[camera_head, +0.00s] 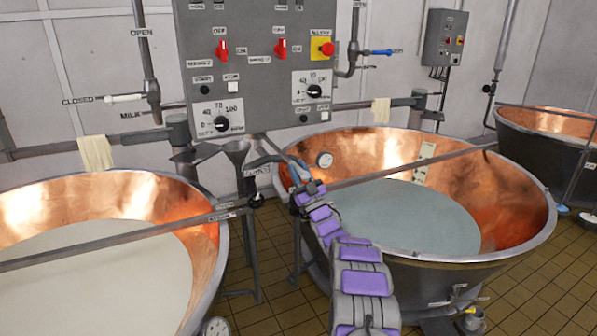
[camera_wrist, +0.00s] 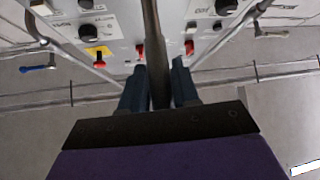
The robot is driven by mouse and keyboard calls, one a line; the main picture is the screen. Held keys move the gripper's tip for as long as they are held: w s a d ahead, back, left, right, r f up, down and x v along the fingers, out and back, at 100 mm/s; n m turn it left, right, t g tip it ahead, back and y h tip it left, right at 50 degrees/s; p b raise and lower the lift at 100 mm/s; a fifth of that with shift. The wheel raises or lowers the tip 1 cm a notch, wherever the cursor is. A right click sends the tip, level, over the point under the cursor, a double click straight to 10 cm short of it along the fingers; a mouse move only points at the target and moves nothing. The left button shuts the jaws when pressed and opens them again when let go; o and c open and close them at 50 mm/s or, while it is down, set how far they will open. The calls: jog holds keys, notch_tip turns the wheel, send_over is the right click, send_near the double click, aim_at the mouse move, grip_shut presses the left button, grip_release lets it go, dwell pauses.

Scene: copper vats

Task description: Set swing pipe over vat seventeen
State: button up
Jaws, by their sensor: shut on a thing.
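My gripper (camera_head: 296,170) is between the two front copper vats, at the near-left rim of the right vat (camera_head: 520,215). In the wrist view its two dark blue fingers (camera_wrist: 158,85) are shut on a grey pipe (camera_wrist: 153,30), which runs up between them. In the head view a short length of this pipe (camera_head: 270,147) shows below the control panel, and my gripper hides part of it. The left vat (camera_head: 205,265) holds pale cream liquid; the right vat holds grey-green liquid. I cannot read a vat number, so I cannot tell which is seventeen.
A grey control panel (camera_head: 257,70) with red switches and dials stands behind the gap. Long bars cross the left vat (camera_head: 130,238) and right vat (camera_head: 410,165). A third vat (camera_head: 548,140) stands at far right. Tiled floor (camera_head: 530,290) is clear at lower right.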

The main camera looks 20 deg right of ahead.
jog(key=shift+d+r, duration=0.1)
jog(key=shift+d, duration=0.1)
grip_shut()
